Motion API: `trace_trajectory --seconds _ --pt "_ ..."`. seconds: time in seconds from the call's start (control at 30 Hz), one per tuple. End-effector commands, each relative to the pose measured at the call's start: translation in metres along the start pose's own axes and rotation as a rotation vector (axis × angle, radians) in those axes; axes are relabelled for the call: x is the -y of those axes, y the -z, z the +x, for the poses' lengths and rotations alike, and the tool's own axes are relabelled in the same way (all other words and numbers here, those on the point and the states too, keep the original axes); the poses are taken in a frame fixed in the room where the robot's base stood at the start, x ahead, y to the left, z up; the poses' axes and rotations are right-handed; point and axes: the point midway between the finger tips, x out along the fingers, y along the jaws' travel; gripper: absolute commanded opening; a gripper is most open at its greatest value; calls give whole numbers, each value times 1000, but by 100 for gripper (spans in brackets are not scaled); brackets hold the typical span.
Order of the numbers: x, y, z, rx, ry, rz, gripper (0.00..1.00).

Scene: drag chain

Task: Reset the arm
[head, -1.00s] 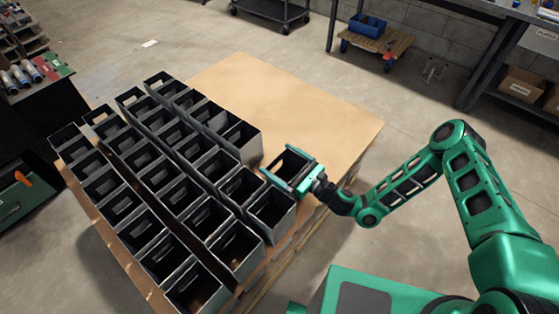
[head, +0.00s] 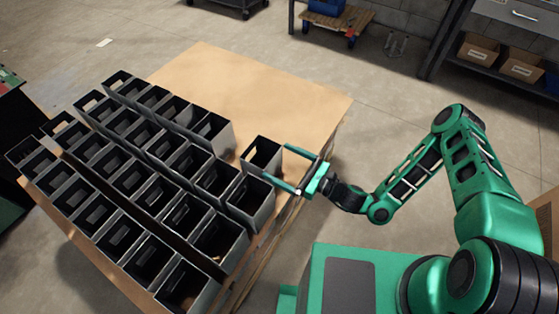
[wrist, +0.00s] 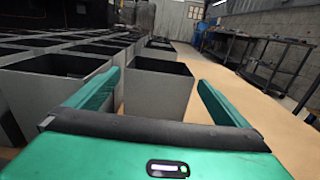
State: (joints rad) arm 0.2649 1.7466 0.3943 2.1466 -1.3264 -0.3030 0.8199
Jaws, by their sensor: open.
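My gripper (head: 280,168) is open at the right edge of the pallet. Its two green fingers point left toward a grey open-topped bin (head: 262,154) standing upright on the pallet top. Nothing is held between the fingers. My green arm stretches from the lower right to the pallet edge.
Rows of similar grey bins (head: 130,175) fill the left and front of the pallet (head: 300,95). One bin (head: 250,203) stands close to the near finger. The pallet's back right is clear. A shelf with cardboard boxes (head: 521,62) stands far right.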

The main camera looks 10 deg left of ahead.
Motion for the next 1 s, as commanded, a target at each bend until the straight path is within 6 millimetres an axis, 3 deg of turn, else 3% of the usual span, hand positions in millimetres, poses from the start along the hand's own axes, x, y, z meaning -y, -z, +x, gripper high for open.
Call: trace_trajectory --seconds 0.5,0.77,1.0 --pt "3 -6 -1 -7 -23 -38 100" --pt "3 -22 -13 -50 -168 -241 100" --pt "6 -36 -39 -122 -350 -479 100"
